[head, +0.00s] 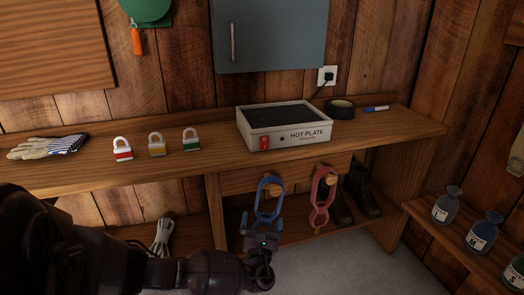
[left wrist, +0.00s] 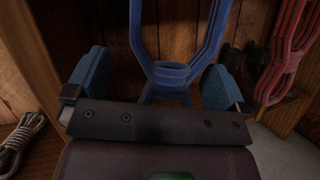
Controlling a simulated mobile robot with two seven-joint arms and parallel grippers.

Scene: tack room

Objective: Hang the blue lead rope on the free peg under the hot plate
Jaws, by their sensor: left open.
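The blue lead rope (head: 260,207) is a coiled loop that hangs upright below the shelf, under the hot plate (head: 285,128). A wooden peg (head: 275,188) shows inside the top of its loop, and the rope appears to hang from it. My left gripper (head: 262,238) is at the lower end of the rope. In the left wrist view its two blue-grey fingers (left wrist: 155,82) stand wide apart, with the blue rope (left wrist: 165,75) between and beyond them. They do not appear to close on it. My right gripper is not in view.
A red lead rope (head: 321,200) hangs on another peg (head: 331,180) to the right, with dark boots (head: 361,190) beyond. Three padlocks (head: 157,146) and gloves (head: 45,146) lie on the shelf. A pale coiled cord (head: 162,237) is low on the left.

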